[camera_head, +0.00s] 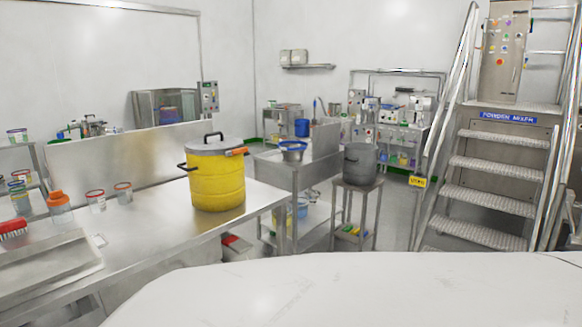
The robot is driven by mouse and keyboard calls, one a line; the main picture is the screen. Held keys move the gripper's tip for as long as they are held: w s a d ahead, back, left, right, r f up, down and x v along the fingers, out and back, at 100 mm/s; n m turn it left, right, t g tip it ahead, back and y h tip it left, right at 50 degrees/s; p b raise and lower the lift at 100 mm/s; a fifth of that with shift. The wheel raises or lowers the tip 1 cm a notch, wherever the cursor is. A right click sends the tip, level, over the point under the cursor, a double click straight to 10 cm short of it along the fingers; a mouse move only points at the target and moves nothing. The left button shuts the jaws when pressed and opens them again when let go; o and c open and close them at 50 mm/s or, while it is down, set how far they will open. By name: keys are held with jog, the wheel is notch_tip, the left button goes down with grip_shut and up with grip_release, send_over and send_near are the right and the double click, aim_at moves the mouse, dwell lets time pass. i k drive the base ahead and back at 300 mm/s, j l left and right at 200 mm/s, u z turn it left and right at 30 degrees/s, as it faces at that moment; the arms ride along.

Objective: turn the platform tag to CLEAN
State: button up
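A small yellow tag (417,182) with dark lettering hangs at the lower left rail of the metal platform stairs (492,165), on the right side of the head view. Its lettering is too small to read surely. A blue sign (509,118) on the platform edge reads roughly "POWDER MIXER".
A steel bench (150,230) at left holds a yellow lidded drum (217,185), several jars and a tray (45,268). A sink unit (300,170) and a stool (357,187) with a grey pot (360,164) stand mid-scene. Some grey floor (398,215) shows between stool and stairs.

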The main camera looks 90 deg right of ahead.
aim_at(417, 181)
jog(key=z, duration=3.5)
